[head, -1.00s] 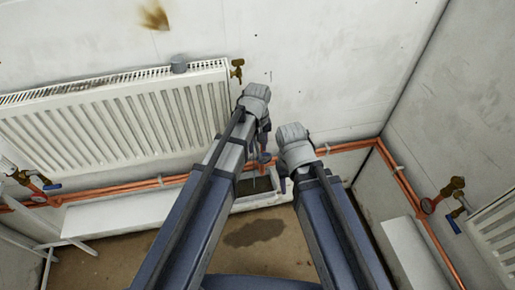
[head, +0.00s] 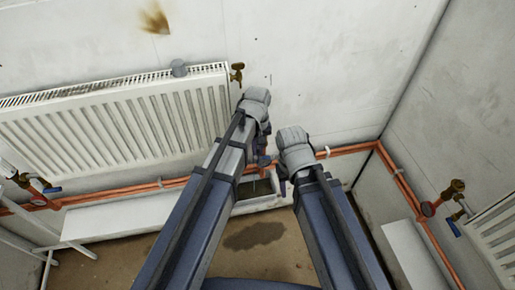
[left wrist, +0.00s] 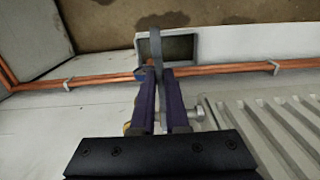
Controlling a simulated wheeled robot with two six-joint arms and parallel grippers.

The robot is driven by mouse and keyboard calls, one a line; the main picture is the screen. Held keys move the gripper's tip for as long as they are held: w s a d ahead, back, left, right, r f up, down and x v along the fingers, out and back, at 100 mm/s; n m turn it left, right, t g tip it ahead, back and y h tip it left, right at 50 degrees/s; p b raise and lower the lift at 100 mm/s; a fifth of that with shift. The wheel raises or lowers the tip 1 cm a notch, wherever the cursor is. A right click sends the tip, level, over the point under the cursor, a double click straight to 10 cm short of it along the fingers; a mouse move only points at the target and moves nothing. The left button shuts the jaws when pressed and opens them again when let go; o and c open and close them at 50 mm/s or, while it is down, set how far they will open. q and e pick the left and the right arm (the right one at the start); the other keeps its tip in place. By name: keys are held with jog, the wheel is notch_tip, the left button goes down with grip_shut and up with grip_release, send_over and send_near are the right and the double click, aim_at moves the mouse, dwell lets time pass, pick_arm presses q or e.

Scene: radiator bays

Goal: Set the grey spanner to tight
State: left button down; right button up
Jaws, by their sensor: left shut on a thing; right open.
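My left gripper (left wrist: 161,75) is shut on the grey spanner (left wrist: 157,48), whose thin grey bar shows between the two dark fingers in the left wrist view. The rest of the spanner is hidden by the fingers, so I cannot tell its setting. A grey metal fitting (left wrist: 195,113) sticks out beside the right finger, and a bit of brass shows beside the left one. In the head view my left gripper (head: 264,150) is low by the wall near the radiator's right end, mostly hidden by its wrist. My right gripper (head: 282,180) is open, with no object visible in it.
A white radiator (head: 110,120) hangs on the wall, with a brass valve (head: 237,72) at its top right. Copper pipes (head: 345,150) run along the wall bottom. A shallow tray (left wrist: 190,38) lies on the floor behind the spanner. Another radiator (head: 497,230) stands at the right.

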dwell(0.8)
pick_arm(q)
jog(key=shift+w+r+g+p, duration=0.3)
jog(key=shift+r+g+p, duration=0.05)
jog(key=shift+r+g, duration=0.05)
jog(key=shift+a+r+g, duration=0.1)
jog(key=shift+g, duration=0.2)
jog(key=c, duration=0.9)
grip_release()
jog(key=shift+r, duration=0.1)
